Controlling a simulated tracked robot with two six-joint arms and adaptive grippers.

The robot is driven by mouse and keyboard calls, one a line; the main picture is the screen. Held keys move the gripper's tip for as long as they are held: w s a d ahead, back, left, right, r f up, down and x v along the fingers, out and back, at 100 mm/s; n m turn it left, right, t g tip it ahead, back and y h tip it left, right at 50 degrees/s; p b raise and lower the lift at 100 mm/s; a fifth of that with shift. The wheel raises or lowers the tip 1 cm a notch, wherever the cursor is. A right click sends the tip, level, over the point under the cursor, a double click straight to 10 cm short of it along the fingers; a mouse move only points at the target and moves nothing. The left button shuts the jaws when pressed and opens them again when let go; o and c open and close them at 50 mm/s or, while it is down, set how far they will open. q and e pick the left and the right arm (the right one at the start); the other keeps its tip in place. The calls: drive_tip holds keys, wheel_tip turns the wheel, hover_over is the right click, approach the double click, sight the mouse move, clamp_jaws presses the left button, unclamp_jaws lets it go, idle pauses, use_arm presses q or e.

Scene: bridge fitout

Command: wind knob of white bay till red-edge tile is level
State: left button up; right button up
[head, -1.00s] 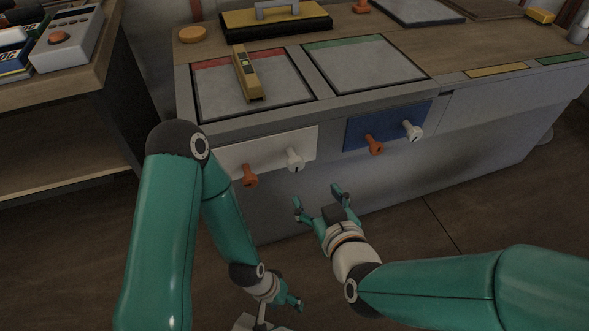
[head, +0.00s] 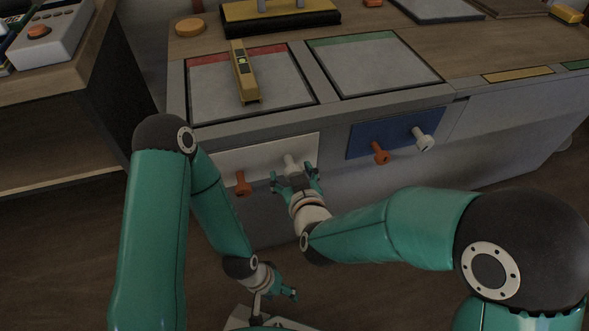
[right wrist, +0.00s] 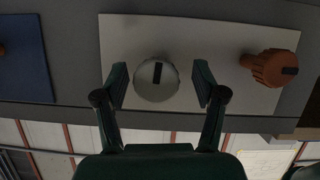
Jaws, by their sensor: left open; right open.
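The red-edge tile (head: 209,98) lies in the bench top at the left, with a yellow level (head: 244,73) on it. I cannot tell from here whether the tile is level. Below it, the white bay's panel (head: 262,157) on the bench front carries an orange knob (head: 242,183) and a white knob (head: 293,164). My right gripper (head: 297,182) is open at the white knob. In the right wrist view its fingers stand either side of the white knob (right wrist: 157,80), with gaps visible. My left gripper (head: 289,293) is open and empty, low in front of the bench.
A green-edge tile (head: 370,68) sits to the right, above a blue panel (head: 400,131) with an orange knob (head: 381,153) and a white knob (head: 423,140). A black-and-yellow case (head: 281,18) stands behind. A side shelf (head: 50,100) stands left. The floor before the bench is clear.

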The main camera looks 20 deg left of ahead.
drive_tip(key=shift+w+d, duration=0.1)
drive_tip(key=shift+w, duration=0.05)
drive_tip(key=c, duration=1.2)
drive_tip(key=shift+o, duration=0.2)
drive_tip(key=m+b, duration=0.1)
drive_tip(key=b, duration=0.1)
drive_tip(key=m+y+b, duration=0.1)
drive_tip(key=b, duration=0.1)
drive_tip(key=shift+d+f+g+b, duration=0.1)
drive_tip(key=shift+f+g+b, duration=0.2)
drive_tip(key=shift+b, duration=0.1)
drive_tip(key=shift+r+m+y, duration=0.25)
drive_tip(key=shift+m+y, duration=0.05)
drive_tip(key=o, duration=1.2)
drive_tip(key=shift+c, duration=0.2)
drive_tip(key=shift+r, duration=0.1)
